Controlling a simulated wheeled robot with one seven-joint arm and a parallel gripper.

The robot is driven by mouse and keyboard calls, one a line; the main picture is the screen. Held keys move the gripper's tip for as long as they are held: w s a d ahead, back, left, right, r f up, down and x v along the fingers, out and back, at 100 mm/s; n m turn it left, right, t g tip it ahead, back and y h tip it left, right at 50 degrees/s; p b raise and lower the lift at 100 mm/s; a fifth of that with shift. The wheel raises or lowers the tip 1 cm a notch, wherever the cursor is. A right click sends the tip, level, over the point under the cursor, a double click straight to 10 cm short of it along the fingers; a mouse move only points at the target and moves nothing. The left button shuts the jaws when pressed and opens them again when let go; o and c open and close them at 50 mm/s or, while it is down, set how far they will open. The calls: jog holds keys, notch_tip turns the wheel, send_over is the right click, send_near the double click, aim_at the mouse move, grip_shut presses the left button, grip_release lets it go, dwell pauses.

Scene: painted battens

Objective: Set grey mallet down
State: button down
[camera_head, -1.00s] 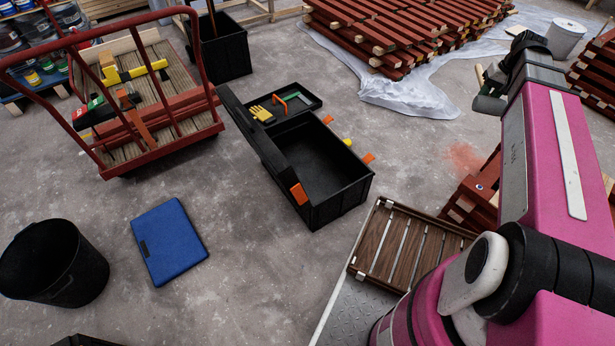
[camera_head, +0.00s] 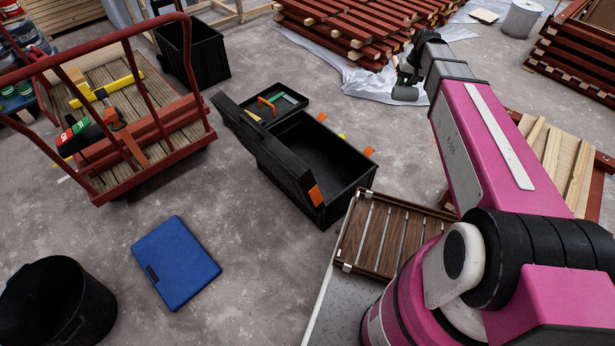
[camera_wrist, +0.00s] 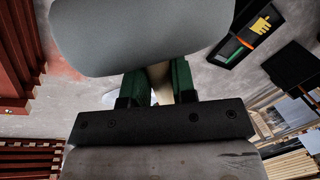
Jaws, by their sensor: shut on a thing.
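The grey mallet shows its big rounded grey head (camera_wrist: 140,36) across the top of the wrist view. Its pale handle (camera_wrist: 160,84) runs between the green fingers of my gripper (camera_wrist: 156,80), which is shut on it. In the head view my gripper (camera_head: 408,72) is at the end of the pink arm, in front of the white sheet and the red batten stack. The mallet's head (camera_head: 405,93) hangs there, small and dark grey. It appears held in the air, clear of the toolbox.
An open black toolbox (camera_head: 357,180) stands mid-floor with its lid swung left. A red cart (camera_head: 170,152) is at left, a blue case (camera_head: 176,262) lower left, a black bucket (camera_head: 60,300) at the corner. A slatted wooden tray (camera_head: 388,238) lies near my arm. Red battens (camera_head: 365,25) are stacked behind.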

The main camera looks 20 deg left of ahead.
jog(key=s+a+f+n, duration=0.1)
jog(key=a+f+n, duration=0.1)
jog(key=a+f, duration=1.2)
jog(key=a+f+n, duration=0.1)
jog(key=a+f, duration=1)
jog(key=f, duration=0.5)
jog(key=shift+n+g, duration=0.3)
jog(key=shift+n, duration=0.5)
jog(key=x, duration=0.8)
jog(key=s+x, duration=0.1)
jog(key=x, duration=0.8)
jog(key=s+a+x, duration=0.1)
jog(key=x, duration=0.8)
jog(key=a, duration=0.1)
jog(key=w+a, duration=0.1)
jog(key=a, duration=0.1)
jog(key=shift+a+f, duration=0.1)
jog(key=shift+a, duration=0.2)
jog(key=shift+w+a+f, duration=0.1)
jog(key=shift+a+f, duration=0.1)
jog(key=shift+f, duration=0.35)
jog(key=shift+f, duration=0.1)
